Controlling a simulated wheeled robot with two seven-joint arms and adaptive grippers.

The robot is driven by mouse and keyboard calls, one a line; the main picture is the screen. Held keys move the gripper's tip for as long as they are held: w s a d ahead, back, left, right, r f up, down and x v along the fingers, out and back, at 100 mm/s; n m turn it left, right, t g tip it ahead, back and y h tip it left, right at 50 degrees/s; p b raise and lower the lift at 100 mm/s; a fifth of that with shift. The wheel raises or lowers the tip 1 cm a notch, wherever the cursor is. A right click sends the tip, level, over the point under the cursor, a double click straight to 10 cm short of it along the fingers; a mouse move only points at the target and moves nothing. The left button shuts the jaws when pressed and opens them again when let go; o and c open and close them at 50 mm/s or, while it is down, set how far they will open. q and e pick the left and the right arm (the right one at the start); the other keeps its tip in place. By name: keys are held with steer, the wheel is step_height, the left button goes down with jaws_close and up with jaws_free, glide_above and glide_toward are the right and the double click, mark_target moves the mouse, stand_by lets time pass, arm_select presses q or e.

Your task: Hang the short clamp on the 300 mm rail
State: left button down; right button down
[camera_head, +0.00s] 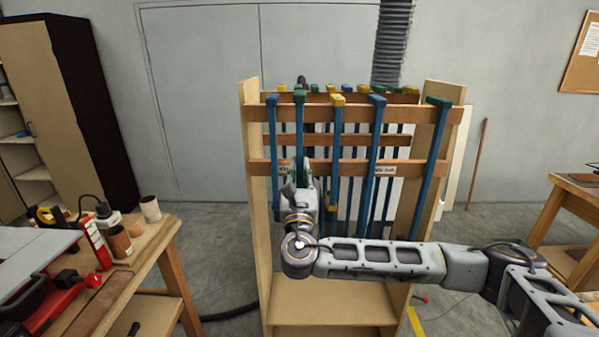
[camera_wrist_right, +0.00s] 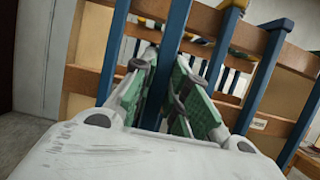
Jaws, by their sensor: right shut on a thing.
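A wooden rack (camera_head: 250,215) holds several blue-barred clamps on its horizontal rails. My right gripper (camera_head: 306,185) is in front of the rack's left part, shut on a clamp with a green head (camera_head: 299,97). In the right wrist view its green-padded fingers (camera_wrist_right: 163,85) sit on both sides of the blue bar (camera_wrist_right: 174,45). The bar is roughly upright and crosses in front of the upper rail (camera_head: 318,99). Whether its head rests on that rail cannot be told. A white label (camera_head: 385,170) is on the lower rail; its text is too small to read surely. My left gripper is out of view.
A blue-headed clamp (camera_head: 273,101) hangs close on the left; a yellow-headed one (camera_head: 337,100) is on the right. Another blue-headed (camera_head: 376,100) and a green-headed clamp (camera_head: 438,102) hang farther right. A cluttered workbench (camera_head: 150,250) stands at left, another bench (camera_head: 575,185) at right.

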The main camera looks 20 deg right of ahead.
steer(key=shift+w+d+r, duration=0.1)
steer(key=shift+w+d, duration=0.1)
steer(key=shift+w, duration=0.45)
steer(key=shift+w+d, duration=0.1)
steer(key=shift+w, duration=0.25)
steer(key=shift+w+d, duration=0.1)
steer(key=shift+w, duration=0.25)
steer(key=shift+w+d, duration=0.1)
steer(key=shift+w, duration=0.25)
steer(key=shift+w+d+b, duration=0.3)
steer(key=shift+w+b, duration=0.1)
steer(key=shift+w, duration=0.55)
stand_by(0.5)
steer(key=shift+w+d, duration=0.25)
steer(key=shift+w, duration=0.75)
steer(key=shift+w+d, duration=0.1)
steer(key=shift+w, duration=0.3)
steer(key=shift+s+f+b, duration=0.15)
steer(key=shift+f+b, duration=0.75)
steer(key=shift+f, duration=0.3)
stand_by(0.3)
steer(key=shift+r, duration=0.25)
